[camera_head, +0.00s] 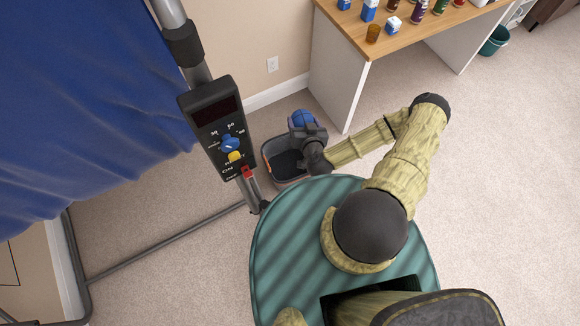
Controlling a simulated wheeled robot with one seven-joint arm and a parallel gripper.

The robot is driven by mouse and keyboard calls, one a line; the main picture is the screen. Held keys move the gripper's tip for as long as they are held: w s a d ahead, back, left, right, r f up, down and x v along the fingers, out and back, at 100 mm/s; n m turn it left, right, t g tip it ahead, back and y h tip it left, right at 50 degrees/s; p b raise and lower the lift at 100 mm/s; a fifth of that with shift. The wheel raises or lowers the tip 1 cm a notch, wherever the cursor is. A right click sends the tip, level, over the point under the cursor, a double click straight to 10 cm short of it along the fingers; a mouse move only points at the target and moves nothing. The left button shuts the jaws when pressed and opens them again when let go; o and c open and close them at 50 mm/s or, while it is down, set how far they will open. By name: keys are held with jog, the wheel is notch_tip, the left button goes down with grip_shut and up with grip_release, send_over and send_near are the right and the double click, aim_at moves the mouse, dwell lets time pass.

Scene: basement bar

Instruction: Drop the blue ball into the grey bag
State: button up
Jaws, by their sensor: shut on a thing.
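The blue ball (302,117) is at the end of my arm, in the middle of the head view. My dark gripper (304,126) is shut on it and hides its near side. The grey bag (267,157) stands open on the carpet, with a dark inside and a touch of orange at its rim. My gripper and the ball appear over the bag's far right edge. How high they are above the rim is hard to tell from this angle. My gripper and wrist hide the bag's right side.
A pole with a dark control panel (215,125) stands close left of the bag, by a blue cloth (90,90). A wooden-topped desk (350,37) with bottles, cans and small boxes is at the back right. Open carpet (500,170) lies to the right.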

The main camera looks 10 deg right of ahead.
jog(key=w+f+b, duration=0.3)
jog(key=f+b, duration=1)
jog(key=b, duration=0.2)
jog(key=w+f+b, duration=0.4)
jog(key=f+b, duration=0.9)
jog(key=b, duration=0.3)
jog(key=w+f+b, duration=0.3)
jog(key=f+b, duration=1)
jog(key=b, duration=0.2)
jog(key=shift+d+f+n+g+y+b, duration=0.6)
jog(key=shift+d+f+n+y+b, duration=1.2)
jog(key=shift+f+b, duration=1.95)
jog(key=shift+d+f+n+g+y+b, duration=0.6)
jog(key=shift+d+f+n+y+b, duration=1.25)
jog(key=shift+f, duration=3.45)
jog(key=w+a+r+n+g+y+b, duration=0.5)
jog(key=w+a+r+n+g+b, duration=0.1)
jog(key=r+b, duration=0.2)
jog(key=shift+b, duration=0.45)
